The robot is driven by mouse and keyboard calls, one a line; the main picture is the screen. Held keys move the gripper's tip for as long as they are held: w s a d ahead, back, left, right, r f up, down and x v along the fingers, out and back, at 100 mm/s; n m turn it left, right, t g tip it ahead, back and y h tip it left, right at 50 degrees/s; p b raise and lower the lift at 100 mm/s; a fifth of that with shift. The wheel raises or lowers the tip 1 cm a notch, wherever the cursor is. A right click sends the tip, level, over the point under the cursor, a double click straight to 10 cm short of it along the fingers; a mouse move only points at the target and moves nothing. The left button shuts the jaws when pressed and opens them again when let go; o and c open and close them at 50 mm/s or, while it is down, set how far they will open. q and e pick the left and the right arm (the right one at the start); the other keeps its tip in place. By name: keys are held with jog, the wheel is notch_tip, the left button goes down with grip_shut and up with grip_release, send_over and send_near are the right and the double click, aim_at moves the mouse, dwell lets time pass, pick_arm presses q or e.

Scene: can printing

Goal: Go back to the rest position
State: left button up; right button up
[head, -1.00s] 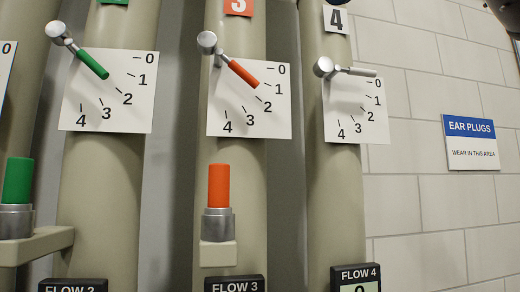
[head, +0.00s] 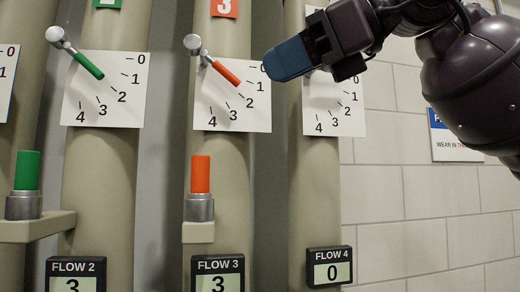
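My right gripper (head: 292,60) is at the upper right of the head view, its arm coming in from the right edge. Its blue fingertip points left, in front of the gap between the third and fourth pipes. The tip is close to the orange lever (head: 226,73) but appears apart from it. Only one finger face shows, so I cannot tell whether it is open or shut. No held thing is visible. The gripper hides the fourth pipe's lever and part of its dial plate (head: 335,110). My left gripper is not in view.
The green lever (head: 88,65) and the orange lever both slant down right, between 1 and 2. A green peg (head: 27,170) and an orange peg (head: 201,174) stand below. Displays FLOW 2 (head: 75,275) and FLOW 3 (head: 218,275) read 3; FLOW 4 (head: 331,268) reads 0.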

notch_tip(320, 180, down, 8)
jog(key=w+a+g+y, duration=0.2)
jog(key=w+g+y, duration=0.1)
jog(key=g+y, duration=0.2)
jog(key=w+d+f+n+t+h, duration=0.45)
jog(key=d+f+n+t, duration=0.25)
jog(key=f+n, duration=0.3)
jog(key=w+d+f+n+t+h, duration=0.3)
jog(key=d+f+n+t+h, duration=0.3)
jog(key=f+n+t, duration=0.45)
jog(key=w+d+f+n+t+h, duration=0.3)
jog(key=d+f+n+t+h, duration=0.3)
jog(key=f, duration=0.7)
jog(key=s+d+f+m+g+h, duration=0.25)
jog(key=s+d+f+g, duration=0.2)
jog(key=f, duration=0.55)
jog(key=s+d+f+m+g+h, duration=0.1)
jog(key=s+d+f+m+g, duration=0.3)
jog(key=f, duration=0.6)
jog(key=s+f+m+g+y, duration=0.1)
jog(key=s+f+g, duration=0.55)
jog(key=s, duration=0.45)
jog(key=s+f+m+g, duration=0.1)
jog(key=s+f+g, duration=0.4)
jog(key=s+f, duration=0.45)
jog(key=w+f+t, duration=0.6)
jog(key=f+t, duration=0.2)
jog(key=shift+a+f+n+y, duration=0.3)
jog(key=shift+a+f+y, duration=0.1)
jog(key=shift+w, duration=0.1)
